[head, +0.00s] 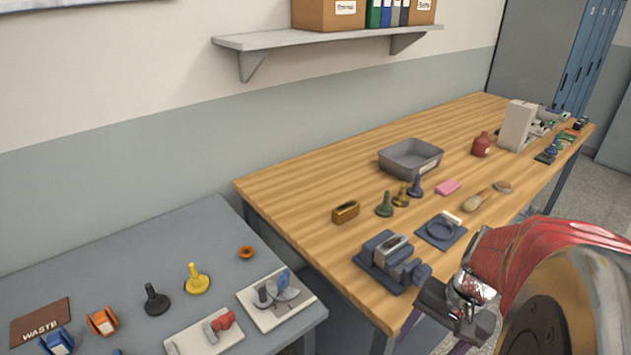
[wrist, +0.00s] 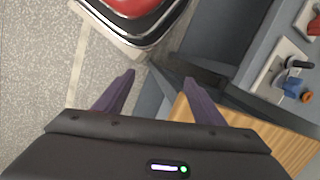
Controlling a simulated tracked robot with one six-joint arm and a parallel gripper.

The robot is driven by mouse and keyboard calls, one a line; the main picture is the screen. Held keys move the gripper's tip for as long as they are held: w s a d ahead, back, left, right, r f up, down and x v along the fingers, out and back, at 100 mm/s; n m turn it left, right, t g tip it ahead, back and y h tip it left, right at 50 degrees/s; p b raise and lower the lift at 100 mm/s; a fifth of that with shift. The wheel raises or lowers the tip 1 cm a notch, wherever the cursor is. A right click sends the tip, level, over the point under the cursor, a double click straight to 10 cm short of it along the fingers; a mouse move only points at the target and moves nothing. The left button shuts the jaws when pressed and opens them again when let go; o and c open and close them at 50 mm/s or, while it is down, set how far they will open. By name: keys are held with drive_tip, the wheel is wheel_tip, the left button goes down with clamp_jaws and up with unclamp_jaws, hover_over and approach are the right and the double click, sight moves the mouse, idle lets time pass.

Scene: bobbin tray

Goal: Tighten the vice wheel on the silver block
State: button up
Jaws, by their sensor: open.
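The blue-grey vice (head: 378,271) stands near the front edge of the wooden bench in the head view. The silver block (head: 397,247) sits between its jaws; I cannot tell how tightly. The vice wheel (head: 419,272) is the dark blue-grey part at its right end, close to my arm's wrist. My gripper is open and empty in the wrist view (wrist: 159,80), with its two purple fingers apart over the floor and the bench corner. In the head view it is at the bench's front edge, its fingertips mostly hidden. The vice is not in the wrist view.
A brass block (head: 345,212), several spools and a grey tray (head: 383,161) stand behind. A grey table (head: 130,252) with fixtures is at left, with a gap between it and the bench.

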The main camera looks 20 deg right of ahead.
wheel_tip(320, 180, down, 4)
drive_tip(key=s+d+m+y, duration=0.2)
drive_tip(key=m+y, duration=0.1)
drive_tip(key=m, duration=0.2)
drive_tip(key=m+t, duration=1.6)
approach(426, 278)
drive_tip(key=d+v, duration=0.1)
drive_tip(key=v, duration=0.4)
drive_tip(key=shift+w+a+f+y, duration=0.1)
drive_tip(key=shift+a+f+y, duration=0.1)
drive_tip(key=shift+f+y, duration=0.15)
drive_tip(key=shift+w, duration=0.15)
drive_tip(key=shift+x, duration=6.75)
drive_tip(key=shift+r, duration=0.15)
drive_tip(key=shift+c, duration=0.3)
